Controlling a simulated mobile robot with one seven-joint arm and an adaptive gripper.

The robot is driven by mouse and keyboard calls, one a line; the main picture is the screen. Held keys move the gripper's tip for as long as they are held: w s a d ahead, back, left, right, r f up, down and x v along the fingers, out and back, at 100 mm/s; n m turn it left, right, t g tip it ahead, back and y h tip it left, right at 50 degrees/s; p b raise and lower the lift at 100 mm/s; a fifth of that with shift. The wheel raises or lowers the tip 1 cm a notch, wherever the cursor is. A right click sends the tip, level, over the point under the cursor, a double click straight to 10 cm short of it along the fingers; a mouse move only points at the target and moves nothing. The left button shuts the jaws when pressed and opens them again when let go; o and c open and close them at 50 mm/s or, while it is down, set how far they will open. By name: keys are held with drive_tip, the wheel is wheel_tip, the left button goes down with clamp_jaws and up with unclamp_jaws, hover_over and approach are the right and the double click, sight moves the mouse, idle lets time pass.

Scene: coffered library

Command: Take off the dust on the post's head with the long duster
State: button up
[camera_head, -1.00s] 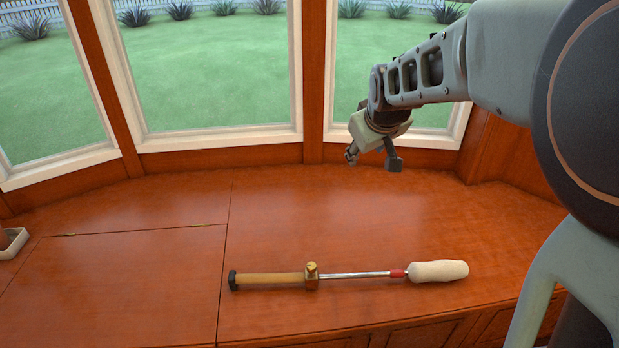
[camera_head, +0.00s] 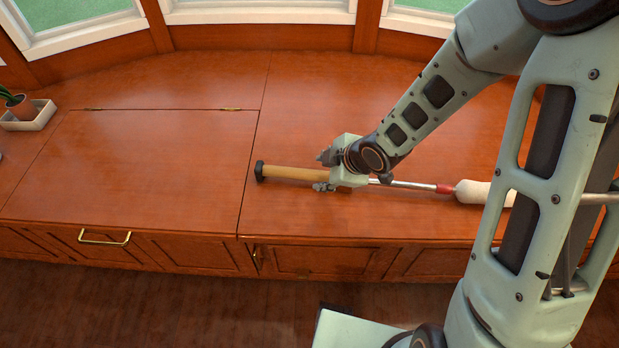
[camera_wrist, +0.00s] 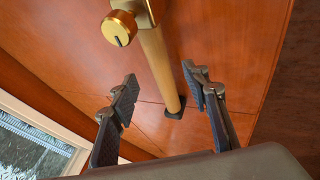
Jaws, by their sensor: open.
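The long duster lies on the wooden window seat (camera_head: 180,160). Its tan handle (camera_head: 295,173) with a black end cap points left, and its metal rod runs right past a red collar to a white fluffy head (camera_head: 472,191), partly hidden behind my arm. My gripper (camera_head: 325,172) is open over the handle, one finger on each side of it. In the wrist view the handle (camera_wrist: 160,65) runs between the open fingers (camera_wrist: 163,98), apart from both, and the brass collar with its knob (camera_wrist: 119,28) shows at the top. No post is seen.
A potted plant in a white tray (camera_head: 30,115) stands at the far left of the seat. A brass drawer handle (camera_head: 105,237) is on the seat's front. Windows line the back. The seat left of the duster is clear.

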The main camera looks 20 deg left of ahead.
sight(312, 174)
drive_tip(key=b+x, duration=0.1)
drive_tip(key=x, duration=0.2)
drive_tip(key=b+x, duration=0.2)
drive_tip(key=x, duration=0.1)
drive_tip(key=shift+a+f, duration=0.15)
drive_tip(key=shift+a, duration=0.2)
clamp_jaws()
